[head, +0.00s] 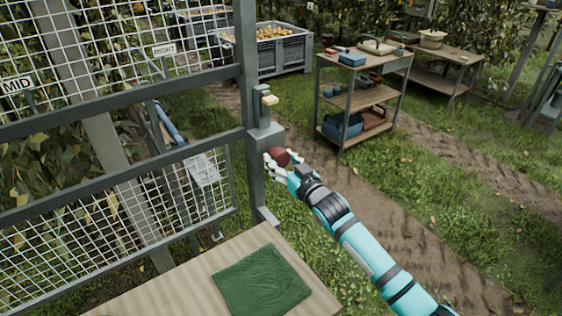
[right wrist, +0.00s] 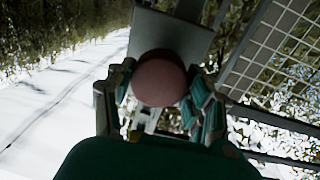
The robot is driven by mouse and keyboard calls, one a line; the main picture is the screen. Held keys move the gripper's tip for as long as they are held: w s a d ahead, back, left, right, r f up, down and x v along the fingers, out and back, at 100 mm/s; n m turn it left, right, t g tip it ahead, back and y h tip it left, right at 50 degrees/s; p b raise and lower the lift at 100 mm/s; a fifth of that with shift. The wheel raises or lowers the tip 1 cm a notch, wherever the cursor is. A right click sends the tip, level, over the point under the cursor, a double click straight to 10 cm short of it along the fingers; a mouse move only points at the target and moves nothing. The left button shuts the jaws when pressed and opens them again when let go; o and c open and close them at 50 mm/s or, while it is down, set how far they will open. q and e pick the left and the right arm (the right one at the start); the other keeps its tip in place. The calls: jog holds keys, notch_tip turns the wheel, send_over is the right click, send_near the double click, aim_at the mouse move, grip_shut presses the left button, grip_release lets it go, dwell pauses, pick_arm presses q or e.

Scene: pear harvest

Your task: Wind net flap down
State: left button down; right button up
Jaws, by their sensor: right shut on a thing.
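My right gripper (head: 273,164) is shut on a dark red round knob (head: 281,156) beside a grey box (head: 265,138) on the upright metal post (head: 247,60). In the right wrist view the knob (right wrist: 160,78) sits between the fingers (right wrist: 163,100), and a flat grey plate (right wrist: 171,38) lies behind it. White wire mesh in grey frames (head: 185,190) fills the left of the head view. I cannot tell which part of the mesh is the net flap. My left gripper is not in view.
A wooden bench top (head: 190,275) with a green mat (head: 262,282) is at the bottom. A yellowish piece (head: 270,100) is on the post. Behind stand a wooden shelf cart (head: 360,97) and a fruit crate (head: 275,55). Grass and a dirt path lie right.

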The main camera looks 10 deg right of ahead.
jog(key=n, duration=0.4)
jog(key=shift+f+n+b, duration=0.25)
jog(key=shift+n+b, duration=0.15)
jog(key=n+b, duration=0.1)
jog(key=n, duration=0.4)
jog(key=shift+n+t, duration=0.3)
jog(key=n, duration=0.4)
jog(key=shift+d+n+y+b, duration=0.1)
jog(key=shift+n+y+b, duration=0.25)
jog(key=shift+n+y, duration=0.05)
jog(key=n, duration=0.5)
jog(key=shift+n, duration=0.3)
jog(key=o, duration=1.2)
jog(key=shift+r, duration=0.15)
